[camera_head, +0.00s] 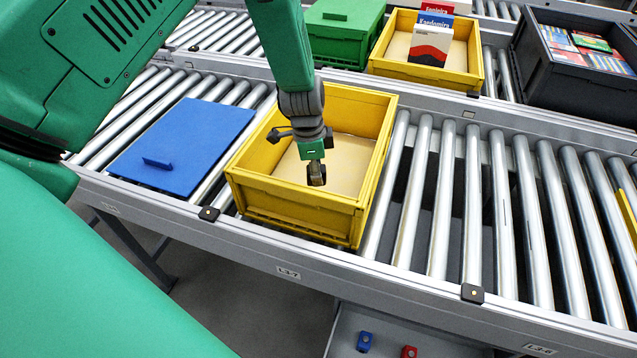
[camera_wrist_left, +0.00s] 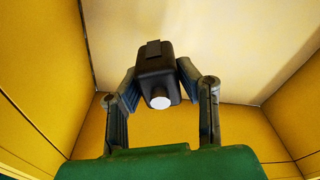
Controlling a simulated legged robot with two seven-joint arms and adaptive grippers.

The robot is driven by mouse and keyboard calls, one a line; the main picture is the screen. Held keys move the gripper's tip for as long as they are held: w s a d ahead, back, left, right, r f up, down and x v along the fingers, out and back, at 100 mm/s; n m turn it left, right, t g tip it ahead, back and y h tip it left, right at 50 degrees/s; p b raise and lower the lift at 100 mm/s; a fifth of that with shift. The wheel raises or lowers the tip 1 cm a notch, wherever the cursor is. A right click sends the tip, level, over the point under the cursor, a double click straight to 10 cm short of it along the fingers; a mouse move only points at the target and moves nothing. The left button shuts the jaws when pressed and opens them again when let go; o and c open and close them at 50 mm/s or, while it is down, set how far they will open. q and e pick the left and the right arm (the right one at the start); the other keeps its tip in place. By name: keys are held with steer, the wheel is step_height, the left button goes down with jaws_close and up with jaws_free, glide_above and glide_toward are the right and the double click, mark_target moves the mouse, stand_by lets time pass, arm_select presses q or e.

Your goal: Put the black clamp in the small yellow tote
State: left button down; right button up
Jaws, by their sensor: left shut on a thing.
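The near yellow tote (camera_head: 300,200) stands open on the front roller conveyor, with a bare beige floor. My left gripper (camera_head: 315,163) points down over the tote's opening. It is shut on the black clamp (camera_head: 317,178), a small dark block below the green wrist. In the left wrist view the clamp (camera_wrist_left: 156,62) sits between the two fingers (camera_wrist_left: 160,80), with a round pale end toward the camera. Yellow walls (camera_wrist_left: 40,95) and the beige floor (camera_wrist_left: 230,45) surround it there. I cannot tell whether the clamp touches the floor. My right gripper is out of view.
A blue lid (camera_head: 185,140) lies left of the near tote. Behind are a green box (camera_head: 335,45), another yellow tote (camera_head: 425,78) with upright boxes and a dark crate (camera_head: 565,85) of packets. The rollers (camera_head: 470,190) right of the near tote are clear.

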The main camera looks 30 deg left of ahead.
mark_target(308, 166)
arm_select(q)
steer(key=shift+a+f, duration=0.1)
steer(key=shift+f, duration=0.45)
steer(key=f, duration=0.1)
steer(key=a+f, duration=0.1)
steer(key=f, duration=0.1)
steer(key=a+f, duration=0.1)
steer(key=shift+f, duration=0.2)
steer(key=shift+d+r, duration=0.1)
steer(key=shift+d, duration=0.7)
steer(key=c, duration=1.2)
jaws_free()
steer(key=shift+d, duration=0.1)
steer(key=shift+o, duration=0.2)
steer(key=shift+a, duration=0.7)
steer(key=shift+a+r, duration=0.15)
steer(key=shift+r, duration=0.1)
steer(key=r, duration=1)
steer(key=shift+s+r, duration=0.35)
steer(key=shift+r, duration=0.45)
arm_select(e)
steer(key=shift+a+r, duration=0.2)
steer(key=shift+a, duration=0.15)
